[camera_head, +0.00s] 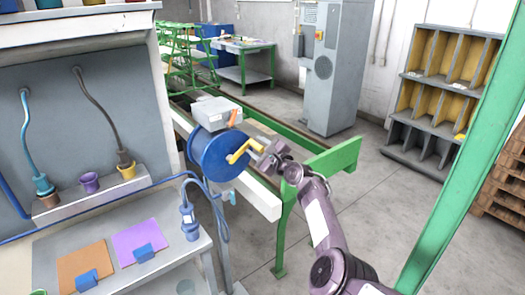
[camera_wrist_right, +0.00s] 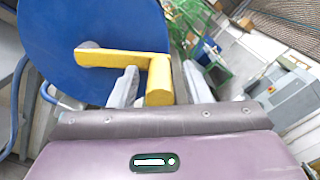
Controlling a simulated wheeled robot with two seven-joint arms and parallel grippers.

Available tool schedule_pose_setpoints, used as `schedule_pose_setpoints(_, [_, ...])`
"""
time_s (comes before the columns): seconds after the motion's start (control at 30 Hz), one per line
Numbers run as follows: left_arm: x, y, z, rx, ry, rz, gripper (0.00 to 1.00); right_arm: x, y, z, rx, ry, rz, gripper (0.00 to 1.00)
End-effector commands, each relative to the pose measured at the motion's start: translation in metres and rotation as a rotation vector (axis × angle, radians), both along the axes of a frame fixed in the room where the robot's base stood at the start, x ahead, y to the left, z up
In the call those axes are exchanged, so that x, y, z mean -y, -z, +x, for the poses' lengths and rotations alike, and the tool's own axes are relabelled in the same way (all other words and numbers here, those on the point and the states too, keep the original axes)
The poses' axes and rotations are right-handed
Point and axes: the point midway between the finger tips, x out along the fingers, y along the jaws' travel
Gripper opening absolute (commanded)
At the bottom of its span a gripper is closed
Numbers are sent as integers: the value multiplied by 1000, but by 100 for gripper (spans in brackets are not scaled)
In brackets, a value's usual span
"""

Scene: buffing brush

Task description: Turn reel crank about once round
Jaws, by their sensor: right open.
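My right gripper (camera_head: 262,152) is at the crank's outer end. In the right wrist view the blue reel (camera_wrist_right: 85,35) fills the upper left. The yellow crank (camera_wrist_right: 125,58) runs to the right and bends into a handle. The handle lies between the two fingers of my open right gripper (camera_wrist_right: 158,85); contact cannot be told. My left gripper is not in view.
A green post and leg frame (camera_head: 335,158) stands right of the reel. A workbench (camera_head: 185,235) with orange and purple sheets is at the left. Open floor lies to the right.

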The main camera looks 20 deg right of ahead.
Motion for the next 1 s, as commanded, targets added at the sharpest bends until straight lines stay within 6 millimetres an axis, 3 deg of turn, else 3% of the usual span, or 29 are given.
schedule_pose_setpoints(0.6, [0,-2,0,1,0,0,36,24,2,-62,-1,2,1,43])
schedule_pose_setpoints(1.0, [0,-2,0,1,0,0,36,27,1,-72,-2,2,0,43])
